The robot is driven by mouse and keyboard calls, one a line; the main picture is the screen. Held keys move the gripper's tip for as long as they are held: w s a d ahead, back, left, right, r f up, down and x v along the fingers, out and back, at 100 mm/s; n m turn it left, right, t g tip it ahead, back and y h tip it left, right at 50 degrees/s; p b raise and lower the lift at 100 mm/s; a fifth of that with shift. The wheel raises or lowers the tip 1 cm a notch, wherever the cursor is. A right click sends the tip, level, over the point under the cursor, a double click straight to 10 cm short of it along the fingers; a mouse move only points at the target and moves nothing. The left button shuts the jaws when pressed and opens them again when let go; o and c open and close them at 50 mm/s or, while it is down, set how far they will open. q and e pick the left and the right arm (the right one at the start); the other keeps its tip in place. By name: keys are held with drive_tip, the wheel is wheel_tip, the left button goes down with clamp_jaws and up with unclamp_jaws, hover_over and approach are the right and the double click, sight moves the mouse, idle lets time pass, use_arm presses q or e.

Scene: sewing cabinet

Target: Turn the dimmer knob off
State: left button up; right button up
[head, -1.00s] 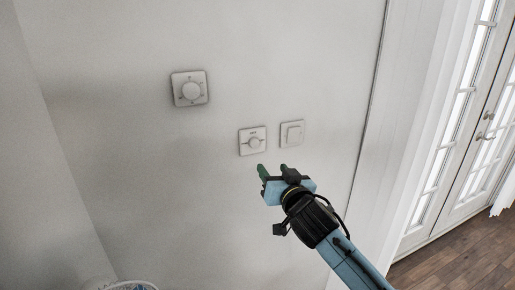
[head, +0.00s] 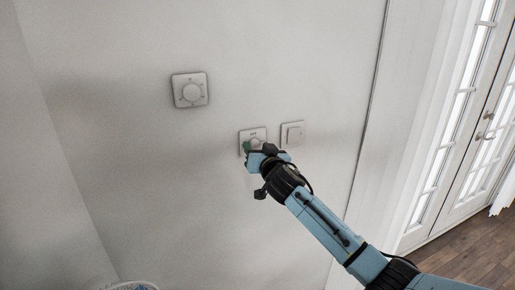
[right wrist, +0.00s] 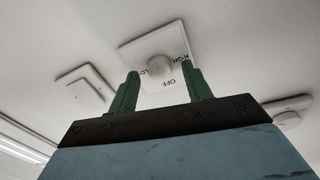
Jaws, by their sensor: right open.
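The dimmer plate (head: 246,133) is a white square on the wall, partly hidden by my right gripper in the head view. In the right wrist view the round white dimmer knob (right wrist: 160,67) sits on its plate, with OFF, HIGH and a partly covered LO marking around it. My right gripper (head: 257,147) is open and empty. In the right wrist view its two green fingertips (right wrist: 161,75) are spread, one on each side of the knob in the picture. I cannot tell whether they touch it. My left gripper is not in view.
A white rocker switch (head: 292,134) is close on the right of the dimmer. A larger plate with a round dial (head: 190,90) is up and to the left. A glazed white door (head: 460,130) stands at the far right.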

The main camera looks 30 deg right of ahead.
drive_tip(key=shift+w, duration=0.25)
drive_tip(key=c, duration=1)
drive_tip(key=shift+o, duration=0.2)
